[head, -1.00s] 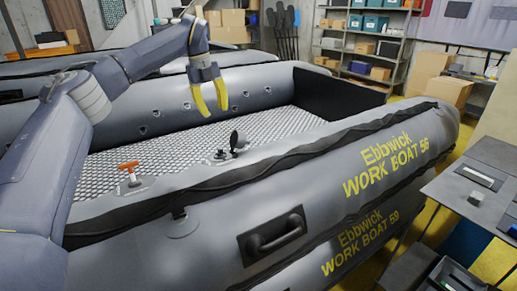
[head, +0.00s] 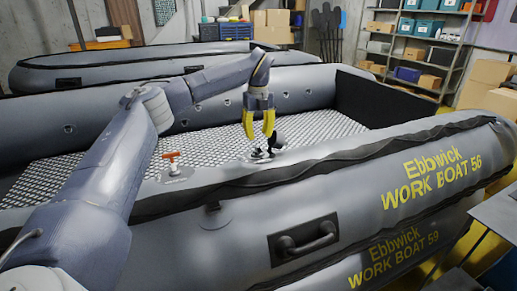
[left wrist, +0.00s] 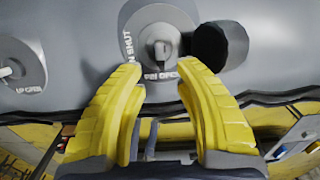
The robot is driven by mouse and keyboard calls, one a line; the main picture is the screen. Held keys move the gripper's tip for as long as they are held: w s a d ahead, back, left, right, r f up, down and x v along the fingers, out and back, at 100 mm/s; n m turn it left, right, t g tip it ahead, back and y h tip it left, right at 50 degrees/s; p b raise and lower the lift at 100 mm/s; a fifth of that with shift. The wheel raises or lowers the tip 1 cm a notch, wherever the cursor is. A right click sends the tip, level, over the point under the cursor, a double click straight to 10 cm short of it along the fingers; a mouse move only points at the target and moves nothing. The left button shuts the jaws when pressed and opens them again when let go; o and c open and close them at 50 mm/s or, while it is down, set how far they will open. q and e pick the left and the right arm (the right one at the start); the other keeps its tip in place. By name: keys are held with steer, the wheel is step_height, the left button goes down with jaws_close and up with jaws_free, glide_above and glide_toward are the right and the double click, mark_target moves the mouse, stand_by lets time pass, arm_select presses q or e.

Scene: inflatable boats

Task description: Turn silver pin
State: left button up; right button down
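The silver pin (left wrist: 161,50) stands in the middle of a round grey valve plate (left wrist: 150,16) lettered "PIN SHUT" and "PIN OPEN" in the left wrist view. In the head view the valve (head: 258,155) sits on top of the boat's near tube. A black cap (left wrist: 220,46) lies open beside it. My left gripper (head: 258,138) points down just above the valve. Its yellow fingers (left wrist: 160,86) are apart with nothing between them, and their tips are near the plate's lower edge. My right gripper is in neither view.
Another round valve plate (left wrist: 20,68) shows at the left of the left wrist view. A black carry handle (head: 303,240) is on the boat's side.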

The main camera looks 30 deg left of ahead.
mark_target(258, 147)
arm_select(q)
steer(key=shift+f, duration=3.05)
jaws_close()
